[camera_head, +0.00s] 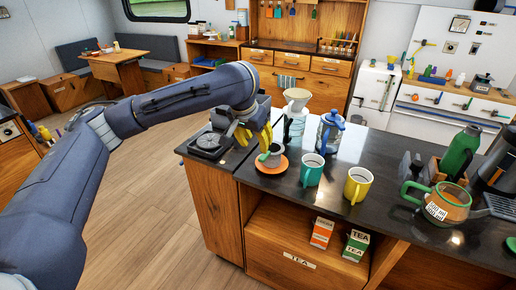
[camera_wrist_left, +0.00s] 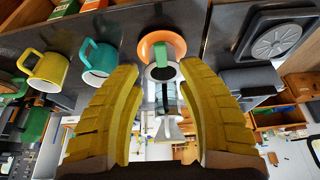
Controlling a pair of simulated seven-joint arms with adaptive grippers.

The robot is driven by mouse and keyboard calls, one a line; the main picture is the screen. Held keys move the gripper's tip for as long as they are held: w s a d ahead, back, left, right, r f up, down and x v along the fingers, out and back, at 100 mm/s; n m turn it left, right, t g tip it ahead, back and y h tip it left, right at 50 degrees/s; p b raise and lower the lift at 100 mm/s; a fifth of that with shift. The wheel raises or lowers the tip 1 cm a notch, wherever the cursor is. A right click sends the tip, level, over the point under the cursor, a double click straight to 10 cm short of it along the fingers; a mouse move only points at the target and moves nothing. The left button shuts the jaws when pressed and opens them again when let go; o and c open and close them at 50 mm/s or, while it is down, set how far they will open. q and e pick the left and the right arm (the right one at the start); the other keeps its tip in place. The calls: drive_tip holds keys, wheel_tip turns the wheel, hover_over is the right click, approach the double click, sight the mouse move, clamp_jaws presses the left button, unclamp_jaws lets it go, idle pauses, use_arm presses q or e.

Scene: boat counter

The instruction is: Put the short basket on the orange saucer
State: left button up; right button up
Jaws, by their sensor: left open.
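The orange saucer (camera_head: 275,169) lies on the dark counter near its left edge; it also shows in the left wrist view (camera_wrist_left: 147,41). A small grey round cup-like piece with a green handle, apparently the short basket (camera_head: 268,158), is at the back part of the saucer. In the left wrist view the basket (camera_wrist_left: 152,73) shows its round opening, with the green handle over the saucer. I cannot tell whether it rests fully flat. My left gripper (camera_head: 256,137) has yellow fingers, open, just above and behind the basket; the fingertips (camera_wrist_left: 160,69) stand apart on both sides of it. My right gripper is out of view.
A teal mug (camera_head: 311,171) and a yellow mug (camera_head: 357,187) stand right of the saucer. A white dripper stand (camera_head: 297,105) and a blue-topped press (camera_head: 330,132) stand behind. A black scale-like device (camera_head: 210,143) lies left. A glass pot (camera_head: 445,205) is far right.

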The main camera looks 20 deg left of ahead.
use_arm(q)
drive_tip(key=shift+s+r, duration=0.25)
drive_tip(key=shift+r, duration=0.4)
